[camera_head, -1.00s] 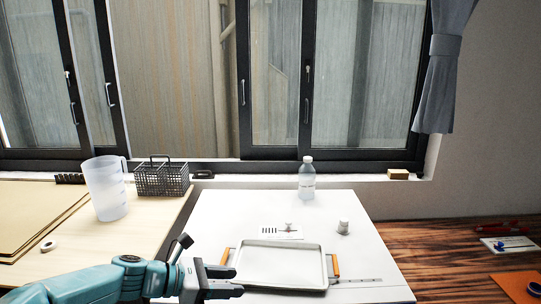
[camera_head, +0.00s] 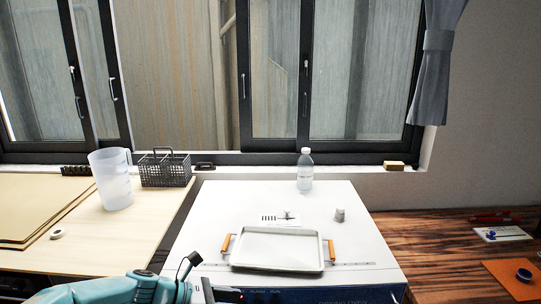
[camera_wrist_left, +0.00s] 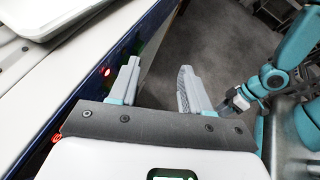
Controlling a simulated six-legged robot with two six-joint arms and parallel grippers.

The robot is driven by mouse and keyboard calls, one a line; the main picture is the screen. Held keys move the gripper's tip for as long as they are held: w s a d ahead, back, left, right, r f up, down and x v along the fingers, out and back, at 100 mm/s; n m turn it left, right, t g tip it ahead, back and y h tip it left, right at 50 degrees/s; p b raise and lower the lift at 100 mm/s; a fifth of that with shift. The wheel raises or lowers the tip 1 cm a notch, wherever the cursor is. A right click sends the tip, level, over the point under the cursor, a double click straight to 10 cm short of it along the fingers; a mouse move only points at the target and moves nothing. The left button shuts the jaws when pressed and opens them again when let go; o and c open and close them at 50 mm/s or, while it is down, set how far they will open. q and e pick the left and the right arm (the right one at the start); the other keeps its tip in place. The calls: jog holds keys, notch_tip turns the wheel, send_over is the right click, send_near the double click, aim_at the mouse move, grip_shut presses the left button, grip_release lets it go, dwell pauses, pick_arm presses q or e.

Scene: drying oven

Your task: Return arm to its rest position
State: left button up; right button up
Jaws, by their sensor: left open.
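My left gripper (camera_head: 222,293) is at the bottom edge of the head view, in front of the oven's front edge and partly cut off. In the left wrist view its two fingers (camera_wrist_left: 158,85) are apart with nothing between them. They are beside the oven's dark blue front panel (camera_wrist_left: 118,60), over the grey floor. Another teal arm of mine (camera_wrist_left: 272,78) shows at the right of the wrist view. Its end is small, and I cannot tell its jaws' state.
A metal tray with orange handles (camera_head: 277,249) lies on the white oven top (camera_head: 350,215). A jug (camera_head: 112,181) and black basket (camera_head: 165,170) are on the left table.

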pick_arm(q)
jog(key=s+a+f+m+g+y, duration=0.3)
jog(key=s+f+m+y, duration=0.5)
jog(key=s+f+m, duration=1.3)
jog(key=s+f, duration=0.7)
jog(key=shift+s+f, duration=0.3)
jog(key=shift+f, duration=0.05)
